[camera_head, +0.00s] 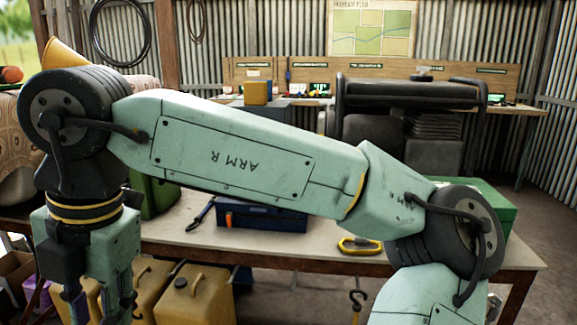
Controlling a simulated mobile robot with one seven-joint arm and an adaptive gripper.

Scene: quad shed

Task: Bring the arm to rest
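My arm (240,150), pale green with dark joints and the marking "ARM R", stretches across the front of the view from lower right to upper left. From the left joint it bends straight down to the wrist. My gripper (90,300) is at the lower left, below the wrist, and is cut off by the bottom edge. Its fingertips do not show clearly, so I cannot tell whether it is open or holds anything.
A workbench (180,245) lies behind my arm, with a blue toolbox (262,217) and a yellow-handled thing (359,246). Yellow jerrycans (195,295) stand below it at left. A black padded machine (410,120) and a back bench with labelled boards (365,72) stand beyond.

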